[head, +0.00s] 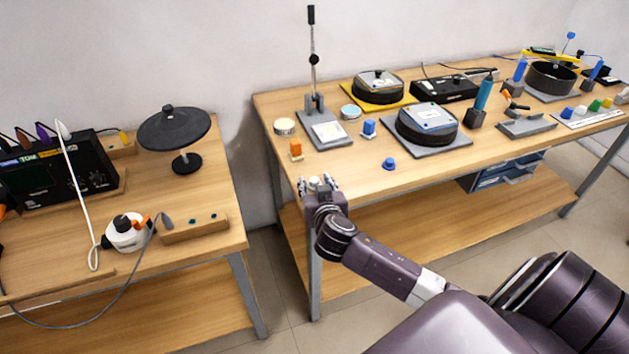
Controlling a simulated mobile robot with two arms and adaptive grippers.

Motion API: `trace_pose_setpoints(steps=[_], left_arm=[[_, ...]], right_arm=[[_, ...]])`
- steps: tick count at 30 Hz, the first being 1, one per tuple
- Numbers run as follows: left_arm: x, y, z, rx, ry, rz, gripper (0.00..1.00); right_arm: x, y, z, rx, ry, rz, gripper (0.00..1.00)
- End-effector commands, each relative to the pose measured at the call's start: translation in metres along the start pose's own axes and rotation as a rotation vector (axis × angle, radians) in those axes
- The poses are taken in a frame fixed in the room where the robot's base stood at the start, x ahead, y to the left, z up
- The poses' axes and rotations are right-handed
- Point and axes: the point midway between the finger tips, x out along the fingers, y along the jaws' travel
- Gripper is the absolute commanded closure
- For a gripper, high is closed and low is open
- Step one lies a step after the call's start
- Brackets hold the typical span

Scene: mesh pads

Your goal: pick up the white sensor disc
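A small whitish round piece (314,183), which looks like the white sensor disc, shows at the front left corner of the right-hand bench. My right gripper (316,185) is at this bench edge, with its two fingers apart on either side of the whitish piece. The gripper body hides the lower part of the piece. I cannot tell whether a finger touches it. My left gripper is not in view.
A left bench (215,160) holds a black dish (174,128). A floor gap separates the benches.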

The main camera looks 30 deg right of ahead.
Motion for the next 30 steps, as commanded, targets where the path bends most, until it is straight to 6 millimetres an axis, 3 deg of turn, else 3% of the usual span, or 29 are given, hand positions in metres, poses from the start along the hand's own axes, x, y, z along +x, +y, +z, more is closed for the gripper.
trace_pose_setpoints(steps=[5, 13, 24, 30], left_arm=[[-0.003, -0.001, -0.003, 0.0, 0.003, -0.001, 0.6], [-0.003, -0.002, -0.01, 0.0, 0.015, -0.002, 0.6], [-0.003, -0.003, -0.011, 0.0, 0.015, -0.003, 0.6], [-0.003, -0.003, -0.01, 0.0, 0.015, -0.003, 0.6]], right_arm=[[0.017, 0.0, 0.0, -0.001, 0.0, 0.0, 0.6], [0.02, 0.0, 0.0, 0.001, 0.0, -0.001, 0.6], [0.019, 0.0, 0.001, 0.0, -0.001, 0.0, 0.98], [0.019, 0.0, 0.001, 0.0, -0.002, 0.0, 0.98]])
